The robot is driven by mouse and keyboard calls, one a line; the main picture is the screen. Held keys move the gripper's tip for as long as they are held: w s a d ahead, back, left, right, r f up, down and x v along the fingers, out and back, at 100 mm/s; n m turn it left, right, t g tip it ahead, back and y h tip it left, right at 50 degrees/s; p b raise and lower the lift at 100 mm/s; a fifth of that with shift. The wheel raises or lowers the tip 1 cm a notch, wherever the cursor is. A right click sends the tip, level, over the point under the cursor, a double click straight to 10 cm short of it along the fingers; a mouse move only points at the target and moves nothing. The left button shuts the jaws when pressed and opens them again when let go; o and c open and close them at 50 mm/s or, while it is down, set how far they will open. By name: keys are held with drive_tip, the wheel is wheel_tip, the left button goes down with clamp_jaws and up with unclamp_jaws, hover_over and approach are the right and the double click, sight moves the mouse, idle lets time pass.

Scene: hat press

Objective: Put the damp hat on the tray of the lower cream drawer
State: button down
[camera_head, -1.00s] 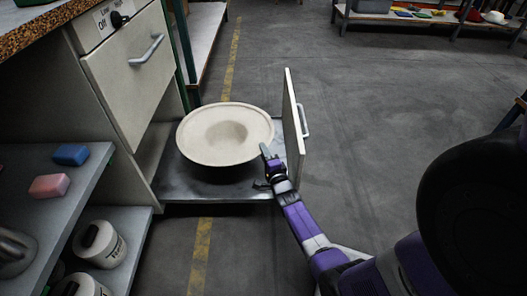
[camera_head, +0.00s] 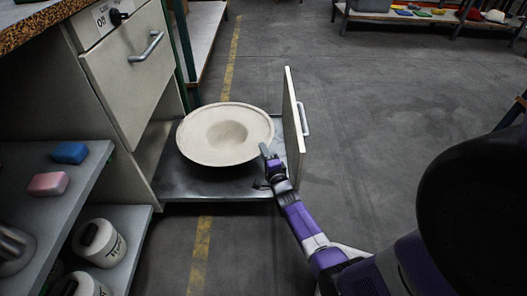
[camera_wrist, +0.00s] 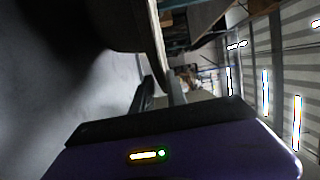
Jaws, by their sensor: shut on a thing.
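The pale felt hat (camera_head: 224,134) has a wide brim and a dished middle. It is over the metal tray (camera_head: 222,187) of the pulled-out lower cream drawer (camera_head: 291,121). Whether its underside touches the tray cannot be told. My gripper (camera_head: 269,161) is shut on the hat's near right brim, just inside the drawer front. In the wrist view my gripper's fingers (camera_wrist: 159,88) reach up to the hat's dark brim (camera_wrist: 158,48). The far side of the tray is hidden under the hat.
The upper cream drawer (camera_head: 131,66) is closed, above and left of the tray. Shelves at left hold a blue block (camera_head: 70,152), a pink block (camera_head: 48,184) and pale canisters (camera_head: 99,243). The floor right of the drawer front is clear.

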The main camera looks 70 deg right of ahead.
drive_tip(key=shift+f, duration=0.45)
idle(0.4)
drive_tip(key=c, duration=1.3)
unclamp_jaws()
drive_tip(key=shift+o, duration=0.2)
